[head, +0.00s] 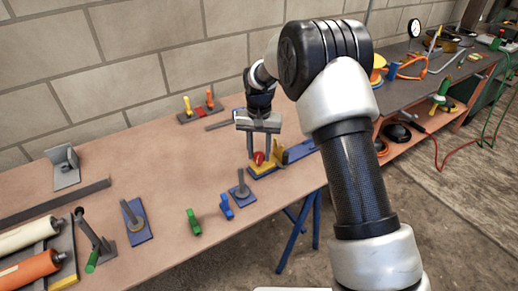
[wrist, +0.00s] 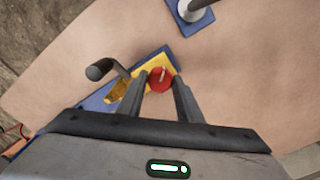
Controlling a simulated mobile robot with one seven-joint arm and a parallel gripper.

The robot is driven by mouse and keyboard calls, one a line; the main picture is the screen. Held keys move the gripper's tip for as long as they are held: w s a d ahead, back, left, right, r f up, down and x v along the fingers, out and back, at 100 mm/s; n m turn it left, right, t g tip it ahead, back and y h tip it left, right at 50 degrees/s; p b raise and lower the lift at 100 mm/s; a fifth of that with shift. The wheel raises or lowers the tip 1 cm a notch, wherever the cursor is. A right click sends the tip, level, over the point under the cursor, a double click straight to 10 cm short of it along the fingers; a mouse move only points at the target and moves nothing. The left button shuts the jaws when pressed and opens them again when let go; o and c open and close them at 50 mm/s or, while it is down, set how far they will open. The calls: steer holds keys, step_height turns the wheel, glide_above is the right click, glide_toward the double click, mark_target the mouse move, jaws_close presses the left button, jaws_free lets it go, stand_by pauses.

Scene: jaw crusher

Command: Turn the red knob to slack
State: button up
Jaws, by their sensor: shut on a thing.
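The red knob (head: 258,157) sits on a yellow block on a blue base in the middle of the bench. My gripper (head: 259,157) points down over it with a finger on each side. In the wrist view the red knob (wrist: 160,79) lies between the two fingertips (wrist: 161,80), and a pale pointer line shows on its top. The gripper is shut on the knob. The yellow plate (wrist: 167,60) shows around it, with a grey crank handle (wrist: 101,69) beside it. Any slack marking is too small to read.
A blue plate with a grey post (head: 240,188) stands just in front of the knob. Green (head: 193,222) and blue (head: 226,206) clips lie nearer the bench's front edge. A stand with coloured levers (head: 200,108) is behind.

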mark_target(259, 155)
steer(key=n+p, duration=0.1)
steer(key=n, duration=0.4)
steer(key=shift+n, duration=0.3)
steer(key=shift+n+p, duration=0.6)
steer(key=shift+n, duration=1.6)
steer(key=o, duration=1)
steer(key=shift+o, duration=0.2)
steer(key=shift+r, duration=0.1)
step_height(259, 155, up, 17)
steer(key=p, duration=0.2)
steer(key=shift+r, duration=0.2)
